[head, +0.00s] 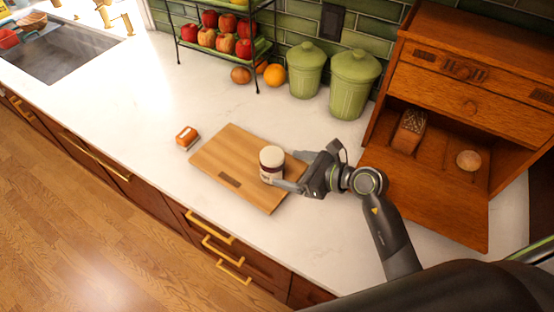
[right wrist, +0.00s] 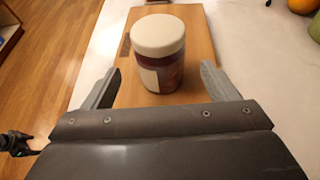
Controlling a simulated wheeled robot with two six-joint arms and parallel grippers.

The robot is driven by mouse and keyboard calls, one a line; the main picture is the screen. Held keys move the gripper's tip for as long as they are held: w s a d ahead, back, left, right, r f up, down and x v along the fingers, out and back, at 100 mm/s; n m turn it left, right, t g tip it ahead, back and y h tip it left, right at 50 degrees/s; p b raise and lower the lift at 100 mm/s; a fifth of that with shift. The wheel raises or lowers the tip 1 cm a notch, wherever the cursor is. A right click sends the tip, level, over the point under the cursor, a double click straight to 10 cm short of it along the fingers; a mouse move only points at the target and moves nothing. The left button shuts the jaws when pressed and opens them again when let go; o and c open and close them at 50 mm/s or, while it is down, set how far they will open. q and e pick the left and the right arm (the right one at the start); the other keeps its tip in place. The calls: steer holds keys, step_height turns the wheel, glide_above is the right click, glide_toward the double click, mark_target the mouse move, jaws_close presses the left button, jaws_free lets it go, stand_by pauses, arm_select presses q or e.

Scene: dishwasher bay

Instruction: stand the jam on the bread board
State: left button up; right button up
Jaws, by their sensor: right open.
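The jam jar (head: 271,163), with a white lid and a dark red body, stands upright on the wooden bread board (head: 226,156), right of the board's middle. My right gripper (head: 284,171) reaches in from the right over the board. Its two fingers (right wrist: 157,82) are apart, one on each side of the jar's near side, with gaps between them and the glass.
A small orange-brown block (head: 187,138) lies left of the board. A wooden bread box (head: 450,190) stands open at right, with bread and a round item inside. Green canisters (head: 354,84) and a fruit rack (head: 222,50) stand behind.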

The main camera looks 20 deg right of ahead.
steer(key=p+v, duration=0.1)
steer(key=v, duration=0.4)
steer(key=shift+s+d+r, duration=0.1)
steer(key=shift+s, duration=0.05)
stand_by(0.4)
